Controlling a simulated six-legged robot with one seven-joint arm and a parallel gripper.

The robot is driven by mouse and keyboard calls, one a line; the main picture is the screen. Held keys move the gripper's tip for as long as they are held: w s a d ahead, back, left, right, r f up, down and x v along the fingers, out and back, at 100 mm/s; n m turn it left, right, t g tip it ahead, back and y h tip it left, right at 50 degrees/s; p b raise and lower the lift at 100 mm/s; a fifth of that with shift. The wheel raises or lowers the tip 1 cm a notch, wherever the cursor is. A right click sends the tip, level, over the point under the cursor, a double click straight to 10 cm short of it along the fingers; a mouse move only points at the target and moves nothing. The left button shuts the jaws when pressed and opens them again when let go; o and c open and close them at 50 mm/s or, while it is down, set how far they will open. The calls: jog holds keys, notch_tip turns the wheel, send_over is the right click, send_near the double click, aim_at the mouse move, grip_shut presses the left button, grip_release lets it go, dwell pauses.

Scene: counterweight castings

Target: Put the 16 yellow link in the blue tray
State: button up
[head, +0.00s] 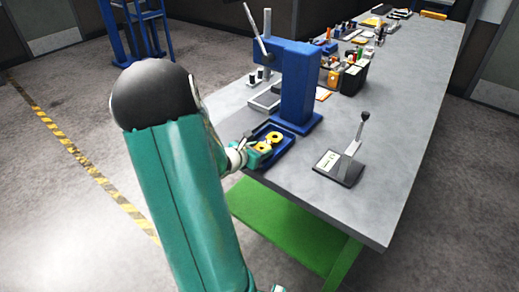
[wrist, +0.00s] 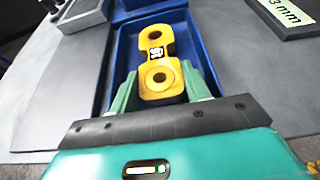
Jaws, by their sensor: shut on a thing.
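The yellow link (wrist: 154,33) is a flat two-holed piece with a small dark-and-white label between its holes; I cannot read the number surely. It also shows in the head view (head: 275,137). My gripper (wrist: 161,86) has its green fingers shut on the near end of the link, and the far end points away from me. The blue tray (wrist: 207,60) lies under and around the link, and it also shows in the head view (head: 284,152). I cannot tell whether the link touches the tray floor. In the head view my gripper (head: 259,149) is at the tray's near-left end.
A blue press (head: 297,90) with a lever stands just behind the tray. A grey tray (wrist: 83,14) lies at the far left in the wrist view. A lever device (head: 345,160) stands to the right. Bins (head: 353,78) and small parts fill the far bench.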

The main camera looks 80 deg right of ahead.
jog(key=shift+f, duration=0.1)
jog(key=o, duration=1.4)
jog(key=v, duration=1.2)
jog(key=shift+r, duration=0.2)
